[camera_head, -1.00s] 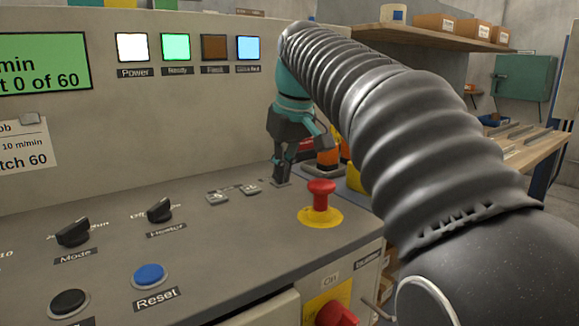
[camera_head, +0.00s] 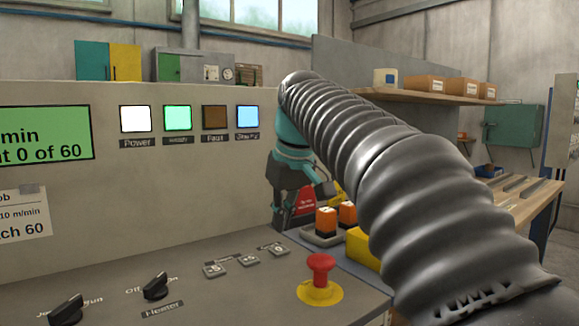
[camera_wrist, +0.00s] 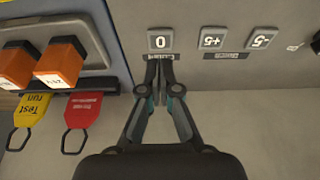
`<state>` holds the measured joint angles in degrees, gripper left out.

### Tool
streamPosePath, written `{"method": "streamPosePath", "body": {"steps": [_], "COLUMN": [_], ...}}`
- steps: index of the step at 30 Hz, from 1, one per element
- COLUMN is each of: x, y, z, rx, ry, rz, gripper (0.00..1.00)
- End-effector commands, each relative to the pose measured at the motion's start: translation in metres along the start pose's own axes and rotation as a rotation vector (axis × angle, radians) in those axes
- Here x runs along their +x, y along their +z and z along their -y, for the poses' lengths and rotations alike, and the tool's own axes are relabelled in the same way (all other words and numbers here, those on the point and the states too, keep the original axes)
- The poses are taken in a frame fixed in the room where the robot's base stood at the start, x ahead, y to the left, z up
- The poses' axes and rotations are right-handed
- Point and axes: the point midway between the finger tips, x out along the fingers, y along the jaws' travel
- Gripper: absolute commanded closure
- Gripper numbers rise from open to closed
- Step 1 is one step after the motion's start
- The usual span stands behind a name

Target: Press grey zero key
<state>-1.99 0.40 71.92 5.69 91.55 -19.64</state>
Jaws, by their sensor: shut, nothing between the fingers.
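The grey zero key (camera_head: 277,249) is the rightmost of three small keys on the sloped panel. In the wrist view the zero key (camera_wrist: 159,40) shows upside down, its face uncovered, just beyond my fingertips. My gripper (camera_head: 279,222) is shut and empty, raised above and behind the key in the head view. In the wrist view my gripper's closed fingertips (camera_wrist: 159,62) overlap the label under the key. I cannot tell the exact gap, but they look clear of the key's face.
The +5 key (camera_wrist: 212,40) and -5 key (camera_wrist: 260,39) sit beside zero. A red emergency button (camera_head: 320,275) stands in front to the right. The green display (camera_head: 45,134) reads "0 of 60".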

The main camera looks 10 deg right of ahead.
Motion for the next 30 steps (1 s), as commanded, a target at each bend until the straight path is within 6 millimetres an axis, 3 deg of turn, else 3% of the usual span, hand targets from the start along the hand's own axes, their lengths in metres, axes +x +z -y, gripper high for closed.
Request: {"method": "streamPosePath", "body": {"steps": [6,15,30], "x": [-0.044,-0.082,-0.092], "y": [-0.001,-0.002,-0.001], "z": [-0.001,-0.001,0.000], "rx": [0.001,0.000,0.000], "ry": [0.002,0.002,0.002], "rz": [-0.007,-0.008,-0.007], "gripper": [1.00,1.00,1.00]}}
